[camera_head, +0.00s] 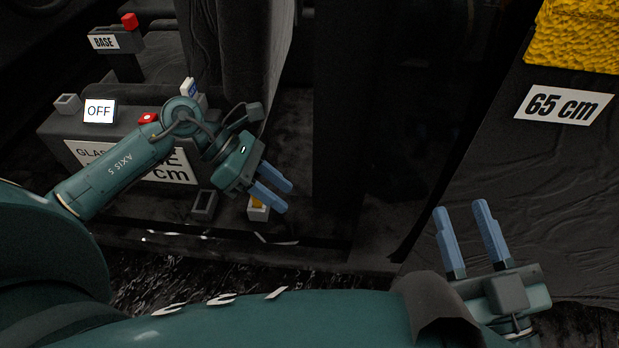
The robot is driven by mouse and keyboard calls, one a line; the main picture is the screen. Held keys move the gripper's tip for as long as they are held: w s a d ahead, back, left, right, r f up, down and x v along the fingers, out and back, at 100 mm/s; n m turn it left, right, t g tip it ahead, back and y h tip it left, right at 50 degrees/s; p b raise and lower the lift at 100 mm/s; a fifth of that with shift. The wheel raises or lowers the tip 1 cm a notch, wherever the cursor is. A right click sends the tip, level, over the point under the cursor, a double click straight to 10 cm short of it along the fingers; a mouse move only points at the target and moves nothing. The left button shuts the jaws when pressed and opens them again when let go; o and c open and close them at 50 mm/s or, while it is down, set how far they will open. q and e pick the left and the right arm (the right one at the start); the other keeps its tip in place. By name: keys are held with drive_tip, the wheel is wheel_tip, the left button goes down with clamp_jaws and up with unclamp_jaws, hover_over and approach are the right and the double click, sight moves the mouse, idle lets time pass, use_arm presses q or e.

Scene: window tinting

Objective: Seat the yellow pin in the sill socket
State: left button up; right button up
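A small yellow piece, which looks like the yellow pin (257,203), shows at the top of a pale block (258,214) on the sill. It is partly hidden by my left gripper's lower finger, so I cannot tell how deep it sits. A grey block with a dark opening (204,204) stands to its left; I cannot tell which block is the sill socket. My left gripper (288,197) is open just above and right of the yellow piece, with nothing visible between its fingers. My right gripper (460,208) is open and empty at the lower right.
A dark box with an "OFF" display (99,111) and a red button (148,118) stands behind my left arm. A "BASE" post (103,42) with a red top is behind it. A yellow textured bundle (580,38) is above a "65 cm" label (563,105) at right.

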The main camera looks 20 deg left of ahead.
use_arm(q)
drive_tip(key=s+d+r+n+h, duration=0.3)
drive_tip(key=s+d+h, duration=0.15)
drive_tip(key=d, duration=0.35)
wheel_tip(320, 180, up, 9)
drive_tip(key=s+d+m+t+y, duration=0.1)
drive_tip(key=m+t+y, duration=0.3)
drive_tip(key=m+t, duration=1.4)
drive_tip(key=m, duration=1.3)
drive_tip(key=shift+s+d, duration=0.15)
drive_tip(key=shift+d, duration=0.25)
drive_tip(key=shift+y, duration=0.25)
